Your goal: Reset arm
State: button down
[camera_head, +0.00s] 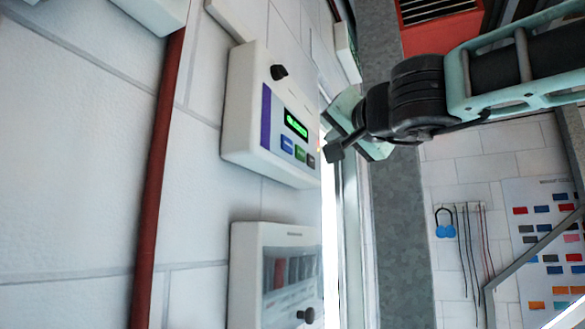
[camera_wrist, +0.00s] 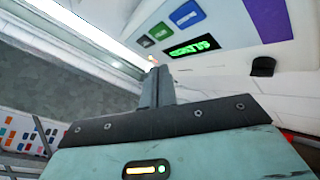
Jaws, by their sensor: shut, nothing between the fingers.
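My gripper (camera_head: 325,148) reaches in from the right in the head view, in front of the lower right edge of a white wall panel (camera_head: 243,100). The panel has a black knob (camera_head: 278,72), a purple strip, a lit green display (camera_head: 296,125) and several small buttons. In the wrist view my gripper (camera_wrist: 155,72) is shut, its fingers together and empty. Its tips are close to the small dark button (camera_wrist: 148,41) at the end of the button row; I cannot tell whether they touch. The green display (camera_wrist: 192,47) and black knob (camera_wrist: 263,67) also show there.
A second white box (camera_head: 240,265) with a clear window and a black knob is below the panel. A red pipe (camera_head: 155,170) runs along the white wall. A blue padlock (camera_head: 445,224), hanging cables and a board of coloured tags (camera_head: 545,235) are at the right.

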jog(key=w+d+f+n+g+h, duration=0.15)
jog(key=d+f, duration=0.25)
jog(key=f, duration=0.7)
jog(key=w+d+f+n+g+h, duration=0.1)
jog(key=d+f+g, duration=0.25)
jog(key=f, duration=0.75)
jog(key=w+d+f+n+g+h, duration=0.15)
jog(key=d+f, duration=0.35)
jog(key=f, duration=0.5)
jog(key=s+d+f+m+g+h, duration=0.1)
jog(key=s+d+f+g, duration=0.2)
jog(key=s+d+f, duration=0.4)
jog(key=s+d+f+g+h, duration=0.25)
jog(key=s+d+f, duration=0.2)
jog(key=f, duration=0.55)
jog(key=s+d+f+m+g+h, duration=0.1)
jog(key=s+d+f+g, duration=0.2)
jog(key=s+d+f, duration=0.35)
jog(key=s+a+f+n+g+b, duration=0.1)
jog(key=s+a+f+n+b, duration=0.3)
jog(key=s+a, duration=0.3)
jog(key=s+a+f+n+g+b, duration=0.1)
jog(key=s+a+f+n+b, duration=0.3)
jog(key=s+a, duration=0.3)
jog(key=a+f+y+b, duration=0.1)
jog(key=a, duration=0.4)
jog(key=shift+s+a+f+g, duration=0.15)
jog(key=shift+s+f+g, duration=0.15)
jog(key=shift+g, duration=0.1)
